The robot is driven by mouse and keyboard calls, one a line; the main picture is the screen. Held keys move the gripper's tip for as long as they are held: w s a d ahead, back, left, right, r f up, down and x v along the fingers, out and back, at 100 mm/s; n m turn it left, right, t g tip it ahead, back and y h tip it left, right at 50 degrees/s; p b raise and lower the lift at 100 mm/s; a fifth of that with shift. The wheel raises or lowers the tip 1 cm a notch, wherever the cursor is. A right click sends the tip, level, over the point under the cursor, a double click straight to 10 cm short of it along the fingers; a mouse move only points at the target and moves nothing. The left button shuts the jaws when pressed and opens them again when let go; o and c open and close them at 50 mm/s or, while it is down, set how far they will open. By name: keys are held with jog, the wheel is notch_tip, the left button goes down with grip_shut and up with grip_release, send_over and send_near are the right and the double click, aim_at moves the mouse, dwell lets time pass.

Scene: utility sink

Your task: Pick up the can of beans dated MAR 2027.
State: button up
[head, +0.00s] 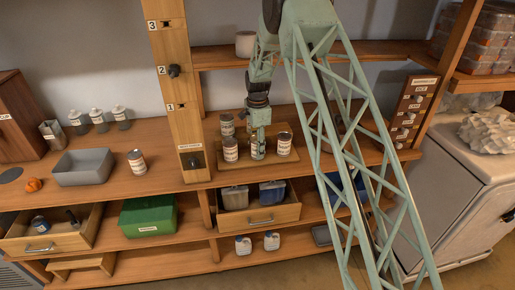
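Several cans with pale labels stand on a low wooden tray on the workbench. They include one can (231,149) at the left front, one (227,125) behind it, and one (284,143) at the right. The date print is too small to read, so I cannot tell which is MAR 2027. Another labelled can (137,161) stands alone on the bench at the left. My pale green gripper (257,154) points down over the tray, between the left front can and the right can. Its fingers are too small to show whether they are open, or whether they hold anything.
A grey bin (83,168) and an orange object (33,185) are at the left of the bench. A numbered wooden post (178,90) rises left of the tray. Below are open drawers, a green box (148,216) and white containers (243,245). My arm hides part of the right bench.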

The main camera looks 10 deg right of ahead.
jog(key=c, duration=0.4)
jog(key=shift+r, duration=0.1)
jog(key=shift+r, duration=1.75)
jog(key=s, duration=0.5)
jog(key=s+r+b, duration=0.1)
jog(key=s, duration=0.4)
jog(key=s+d+b, duration=0.1)
jog(key=s, duration=0.5)
jog(key=shift+r, duration=0.15)
